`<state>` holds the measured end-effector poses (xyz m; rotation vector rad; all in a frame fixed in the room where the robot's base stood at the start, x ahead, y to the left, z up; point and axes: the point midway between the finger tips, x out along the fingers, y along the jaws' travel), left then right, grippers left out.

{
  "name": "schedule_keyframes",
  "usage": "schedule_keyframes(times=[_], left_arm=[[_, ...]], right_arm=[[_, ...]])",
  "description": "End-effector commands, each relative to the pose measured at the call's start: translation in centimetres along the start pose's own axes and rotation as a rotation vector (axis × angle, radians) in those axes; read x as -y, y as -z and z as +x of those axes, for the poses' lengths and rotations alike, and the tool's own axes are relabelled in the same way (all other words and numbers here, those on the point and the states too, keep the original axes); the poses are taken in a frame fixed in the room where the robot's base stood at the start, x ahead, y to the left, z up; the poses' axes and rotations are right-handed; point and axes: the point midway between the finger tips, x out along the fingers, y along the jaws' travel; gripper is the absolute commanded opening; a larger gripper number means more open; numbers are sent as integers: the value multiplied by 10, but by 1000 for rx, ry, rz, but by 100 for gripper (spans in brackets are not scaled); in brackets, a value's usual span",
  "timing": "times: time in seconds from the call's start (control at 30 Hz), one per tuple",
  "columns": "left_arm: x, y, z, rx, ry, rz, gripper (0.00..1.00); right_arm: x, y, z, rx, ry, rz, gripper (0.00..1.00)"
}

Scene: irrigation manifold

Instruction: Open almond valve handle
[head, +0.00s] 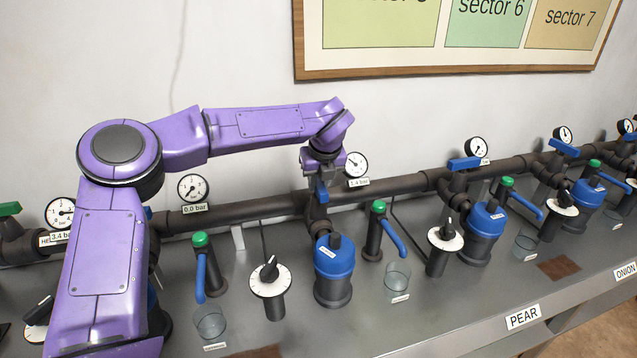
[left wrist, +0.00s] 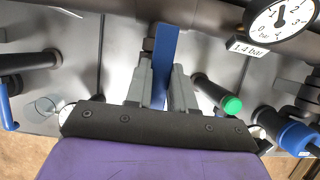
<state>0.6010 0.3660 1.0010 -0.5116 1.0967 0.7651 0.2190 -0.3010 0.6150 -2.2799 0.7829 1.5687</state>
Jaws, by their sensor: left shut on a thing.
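A blue valve handle (head: 322,192) sits on the dark manifold pipe, above a blue-capped filter (head: 334,258). My left gripper (head: 322,172) reaches down to it from above and is shut on it. In the left wrist view the handle (left wrist: 164,55) stands between the two fingers of my gripper (left wrist: 163,85), and its long side looks roughly crosswise to the pipe. The gripper hides part of the handle in the head view. I cannot read an almond label in either view. My right gripper is not in view.
A pressure gauge (head: 355,163) marked 1.4 bar is close to the right of my gripper; another (head: 192,187) reads 0.0 bar. Green-topped taps (head: 375,230), white dials (head: 270,281) and glass cups (head: 397,278) crowd the grey bench. A PEAR label (head: 523,316) is on its front edge.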

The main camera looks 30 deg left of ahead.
Motion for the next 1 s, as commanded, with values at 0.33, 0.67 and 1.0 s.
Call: schedule_keyframes(times=[0.33, 0.67, 1.0], left_arm=[[-1, 5, 4, -14, -12, -8, 0], [-1, 3, 3, -9, -8, -7, 49], [1, 2, -31, -1, -3, -7, 49]], right_arm=[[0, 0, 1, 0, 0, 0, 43], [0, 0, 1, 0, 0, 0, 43], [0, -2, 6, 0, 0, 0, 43]])
